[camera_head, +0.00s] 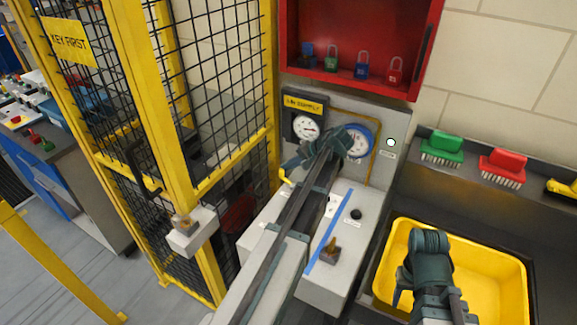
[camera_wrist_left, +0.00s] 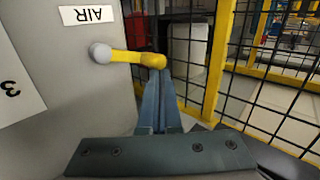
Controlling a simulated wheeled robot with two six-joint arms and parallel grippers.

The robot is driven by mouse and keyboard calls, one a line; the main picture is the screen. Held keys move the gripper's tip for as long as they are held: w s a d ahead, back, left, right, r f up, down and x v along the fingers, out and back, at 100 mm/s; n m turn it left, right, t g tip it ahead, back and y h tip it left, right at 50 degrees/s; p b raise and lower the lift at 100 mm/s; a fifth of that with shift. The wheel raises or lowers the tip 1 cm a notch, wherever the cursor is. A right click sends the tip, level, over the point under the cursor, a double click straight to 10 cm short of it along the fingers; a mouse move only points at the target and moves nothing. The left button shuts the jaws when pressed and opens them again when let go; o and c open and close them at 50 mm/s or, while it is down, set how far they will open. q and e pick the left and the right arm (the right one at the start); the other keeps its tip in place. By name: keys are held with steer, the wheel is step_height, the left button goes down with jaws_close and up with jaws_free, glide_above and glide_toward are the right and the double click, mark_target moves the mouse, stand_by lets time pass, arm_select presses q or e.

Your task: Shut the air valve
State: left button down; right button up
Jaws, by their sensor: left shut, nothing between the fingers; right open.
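The air valve is a yellow lever (camera_wrist_left: 128,56) on a grey round pivot, mounted on a grey panel under an upside-down "AIR" label (camera_wrist_left: 87,15) in the left wrist view. The lever lies roughly level in that view, its free end to the right. My left gripper (camera_wrist_left: 160,84) is shut and empty, its fingertips right at the lever's free end; I cannot tell if they touch. In the head view my left gripper (camera_head: 292,164) is at the panel's left side, with a bit of yellow lever (camera_head: 285,177) below it. My right gripper (camera_head: 427,281) is open over the yellow tub.
A yellow-framed mesh fence (camera_head: 160,100) stands close to the left of the panel. Gauges (camera_head: 306,126) and a red lock cabinet (camera_head: 360,84) are behind and above. A grey box with a blue stripe (camera_head: 328,244) lies below my left arm. The yellow tub (camera_head: 500,262) is at right.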

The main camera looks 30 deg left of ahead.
arm_select(q)
steer(key=shift+s+d, duration=0.1)
stand_by(0.7)
steer(key=shift+s+d, duration=0.45)
steer(key=shift+d, duration=0.05)
steer(key=shift+w+d+r+p, duration=0.1)
steer(key=shift+d+r+p, duration=0.1)
steer(key=shift+r+p, duration=0.15)
steer(key=s+p+v, duration=0.1)
steer(key=p+v, duration=0.7)
steer(key=v, duration=0.5)
steer(key=shift+w+p, duration=0.4)
steer(key=shift+w, duration=0.05)
steer(key=shift+d+f, duration=0.1)
